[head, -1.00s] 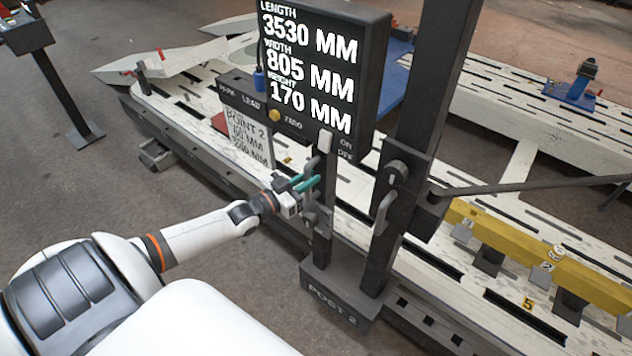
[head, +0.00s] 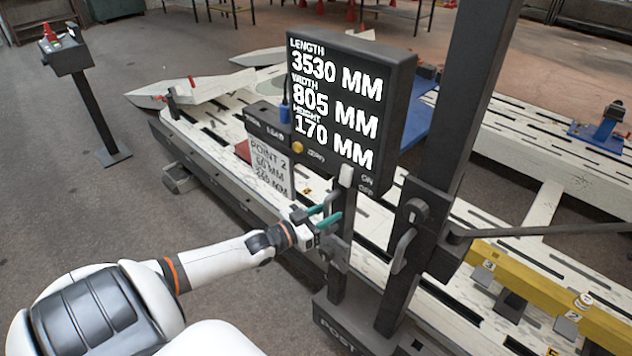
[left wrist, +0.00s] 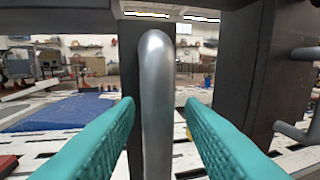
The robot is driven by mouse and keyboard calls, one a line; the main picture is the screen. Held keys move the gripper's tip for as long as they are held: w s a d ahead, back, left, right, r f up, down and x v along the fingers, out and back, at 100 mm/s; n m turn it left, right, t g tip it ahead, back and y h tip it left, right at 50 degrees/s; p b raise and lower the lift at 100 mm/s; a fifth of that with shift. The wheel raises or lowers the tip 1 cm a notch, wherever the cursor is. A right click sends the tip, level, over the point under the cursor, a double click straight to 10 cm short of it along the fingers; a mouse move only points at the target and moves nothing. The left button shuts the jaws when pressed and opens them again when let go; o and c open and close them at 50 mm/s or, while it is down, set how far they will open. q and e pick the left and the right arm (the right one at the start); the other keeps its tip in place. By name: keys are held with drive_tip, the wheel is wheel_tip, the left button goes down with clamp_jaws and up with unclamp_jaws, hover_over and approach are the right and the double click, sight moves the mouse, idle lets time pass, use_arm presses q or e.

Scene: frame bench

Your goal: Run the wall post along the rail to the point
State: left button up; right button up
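The dark wall post (head: 425,150) stands upright on a base marked POST at the bench's near edge. A slimmer upright (head: 341,245) with a handle is beside it. My left gripper (head: 327,216) is at that upright, open. In the left wrist view, its teal fingers (left wrist: 162,112) are either side of a grey metal handle bar (left wrist: 157,75), with a gap on both sides. A display (head: 345,95) reads length 3530, width 805, height 170 mm. The rail (head: 225,180) runs along the bench's near side. My right gripper is out of view.
A card (head: 272,168) headed POINT 2 hangs under the display; its small figures are hard to read. A yellow beam (head: 550,290) lies right of the post. A pedestal box (head: 63,52) stands at left.

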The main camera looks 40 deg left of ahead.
use_arm(q)
drive_tip(key=v, duration=1.1)
drive_tip(key=shift+s, duration=0.35)
drive_tip(key=shift+a, duration=0.1)
drive_tip(key=s+f+n+g+y, duration=0.1)
drive_tip(key=s+f+g+y, duration=0.4)
drive_tip(key=f, duration=1)
drive_tip(key=s+f+n+g, duration=0.1)
drive_tip(key=s+f+g, duration=0.2)
drive_tip(key=s+f, duration=0.85)
drive_tip(key=s+d+f+m+g+h, duration=0.1)
drive_tip(key=s+d+f+g, duration=0.7)
drive_tip(key=s+d+f, duration=0.8)
drive_tip(key=d+f+m, duration=0.1)
drive_tip(key=d+f, duration=0.2)
drive_tip(key=shift+f+g, duration=0.3)
drive_tip(key=shift+f, duration=0.1)
